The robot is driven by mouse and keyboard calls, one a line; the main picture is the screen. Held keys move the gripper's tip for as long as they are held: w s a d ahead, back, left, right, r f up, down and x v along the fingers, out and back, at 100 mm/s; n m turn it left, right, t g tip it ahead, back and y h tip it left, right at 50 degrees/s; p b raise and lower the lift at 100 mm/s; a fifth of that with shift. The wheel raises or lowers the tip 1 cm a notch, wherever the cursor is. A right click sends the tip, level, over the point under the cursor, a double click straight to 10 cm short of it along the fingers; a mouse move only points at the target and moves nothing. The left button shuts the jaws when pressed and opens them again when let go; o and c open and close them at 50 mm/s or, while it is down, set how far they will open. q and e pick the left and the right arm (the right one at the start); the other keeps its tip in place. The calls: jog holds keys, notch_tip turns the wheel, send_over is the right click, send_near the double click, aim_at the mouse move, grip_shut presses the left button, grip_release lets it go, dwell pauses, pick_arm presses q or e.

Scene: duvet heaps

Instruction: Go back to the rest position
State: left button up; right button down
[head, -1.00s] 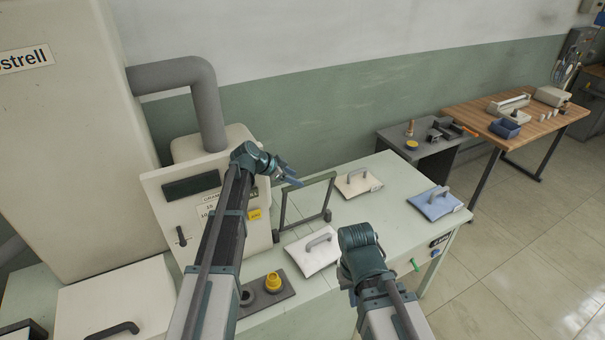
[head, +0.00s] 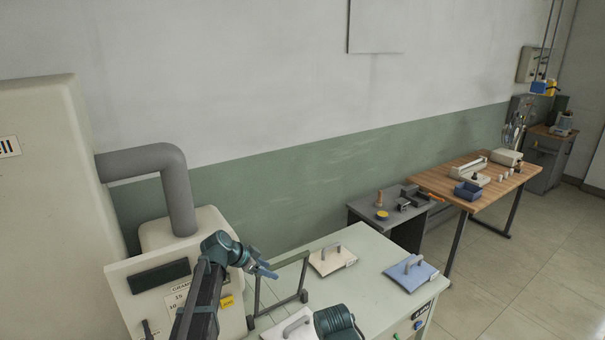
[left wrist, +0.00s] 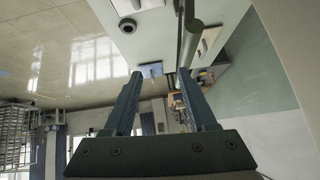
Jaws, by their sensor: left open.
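My left gripper (head: 266,270) is raised above the pale green worktop (head: 372,254), in front of the cream machine with a dark display. In the left wrist view its two fingers (left wrist: 160,88) stand apart with nothing between them. My right arm shows only as a dark teal joint at the bottom of the head view. Its gripper cannot be seen there.
A dark upright frame (head: 304,295) stands close beside my left gripper. A white handled pad (head: 333,261) and a blue handled pad (head: 410,275) lie on the worktop. A wooden table (head: 490,180) with a blue bin (head: 467,190) stands farther right. Open floor lies right.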

pick_arm(q)
jog(key=s+d+f+n+g+y+b, duration=0.1)
jog(key=s+d+f+g+b, duration=0.15)
jog(key=s+d+f, duration=0.4)
jog(key=s+d+f+n+g+y+b, duration=0.1)
jog(key=s+d+f+b, duration=0.2)
jog(key=s, duration=0.6)
jog(key=s+f+n+g+y+b, duration=0.1)
jog(key=s+f+n+y+b, duration=0.1)
jog(key=s, duration=0.6)
jog(key=s+f+n+g+y+b, duration=0.1)
jog(key=s+f+n+y+b, duration=0.2)
jog(key=s, duration=0.6)
notch_tip(320, 180, down, 3)
jog(key=shift+a+r+y, duration=0.2)
jog(key=shift+a+y, duration=0.1)
jog(key=shift+a, duration=0.05)
